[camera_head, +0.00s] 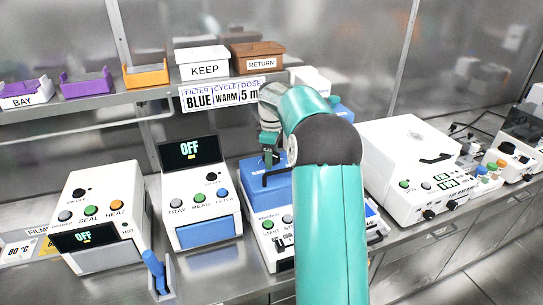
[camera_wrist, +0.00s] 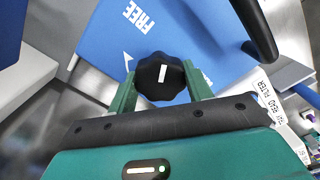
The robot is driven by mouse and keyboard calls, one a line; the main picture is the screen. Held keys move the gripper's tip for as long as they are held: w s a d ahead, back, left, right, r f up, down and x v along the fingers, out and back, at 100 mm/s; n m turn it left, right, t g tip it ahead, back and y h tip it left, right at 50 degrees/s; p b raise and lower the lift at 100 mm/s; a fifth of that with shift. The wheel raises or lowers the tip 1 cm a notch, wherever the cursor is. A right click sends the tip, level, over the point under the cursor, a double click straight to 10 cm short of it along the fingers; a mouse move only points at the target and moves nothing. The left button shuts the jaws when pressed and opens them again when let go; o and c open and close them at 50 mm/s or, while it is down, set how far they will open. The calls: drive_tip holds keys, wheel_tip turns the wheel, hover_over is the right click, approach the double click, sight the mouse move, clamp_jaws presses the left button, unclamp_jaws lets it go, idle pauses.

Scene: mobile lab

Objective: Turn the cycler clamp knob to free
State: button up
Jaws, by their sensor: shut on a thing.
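The cycler (camera_head: 265,185) has a blue lid and stands on the bench in the middle of the head view. In the wrist view its blue lid (camera_wrist: 105,38) carries a white FREE label (camera_wrist: 138,17) and part of a white arrow. The black clamp knob (camera_wrist: 162,65) sits on this lid, with a white pointer mark running nearly up and down the picture. My gripper (camera_wrist: 162,85) is shut on the knob, one green finger on each side. In the head view my gripper (camera_head: 268,158) is over the blue lid, and my arm hides much of the cycler's right side.
A curved black handle (camera_wrist: 257,30) rises close to the right of the knob. A device with an OFF screen (camera_head: 198,205) stands left of the cycler, and a large white machine (camera_head: 410,160) stands right. A shelf (camera_head: 110,98) with bins runs behind.

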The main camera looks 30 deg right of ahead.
drive_tip(key=n, duration=0.5)
drive_tip(key=shift+r, duration=0.2)
drive_tip(key=n, duration=0.6)
idle(0.5)
drive_tip(key=o, duration=1)
drive_tip(key=shift+f, duration=0.15)
wheel_tip(320, 180, up, 14)
drive_tip(key=shift+f, duration=0.1)
